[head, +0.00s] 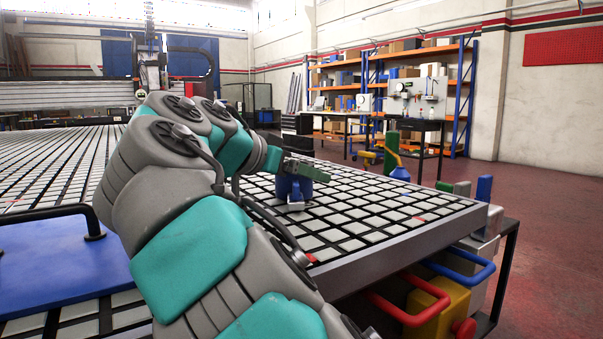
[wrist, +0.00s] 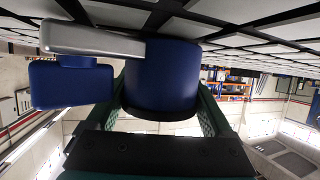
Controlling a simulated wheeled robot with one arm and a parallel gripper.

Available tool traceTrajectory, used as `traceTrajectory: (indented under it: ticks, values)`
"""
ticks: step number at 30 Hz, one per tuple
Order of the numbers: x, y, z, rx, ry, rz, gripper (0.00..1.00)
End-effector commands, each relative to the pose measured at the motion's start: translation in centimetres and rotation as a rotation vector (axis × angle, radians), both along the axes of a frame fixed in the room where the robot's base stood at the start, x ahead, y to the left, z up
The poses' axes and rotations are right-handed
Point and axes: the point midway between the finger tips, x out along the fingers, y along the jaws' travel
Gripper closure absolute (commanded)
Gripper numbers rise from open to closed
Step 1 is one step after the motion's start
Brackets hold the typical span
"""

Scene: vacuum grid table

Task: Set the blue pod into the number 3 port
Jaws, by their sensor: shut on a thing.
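The blue pod (head: 294,189) is at the near right part of the grid table (head: 392,251). In the wrist view it is a thick blue cylinder (wrist: 165,72) with a grey metal bar and a smaller blue block at its left. My gripper (head: 306,170) is shut on the pod; its green fingers lie on either side of the cylinder in the wrist view (wrist: 163,98). The pod is upright in the head view, at or just above the tiles; I cannot tell if it touches. I cannot make out any number 3 port; no number is legible.
A blue plate with a black handle (head: 62,262) lies on the table at left. Small red marks (head: 311,258) show between tiles. Blue, red and yellow items (head: 430,303) hang beyond the table's right edge. Shelves (head: 420,75) stand far behind. Tiles right of the pod are clear.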

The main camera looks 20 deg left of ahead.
Motion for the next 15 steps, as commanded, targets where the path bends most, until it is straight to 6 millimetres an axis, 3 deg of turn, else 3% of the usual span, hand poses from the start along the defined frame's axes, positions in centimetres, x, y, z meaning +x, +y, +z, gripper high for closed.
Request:
traceTrajectory:
  ticks: [12,13,15]
  values:
    - [-0.02,0.01,0.04,0.000,-0.001,0.001,0.92]
    - [-0.02,0.00,0.04,0.000,-0.001,0.001,0.12]
    - [-0.03,0.01,0.03,0.000,-0.001,0.001,0.04]
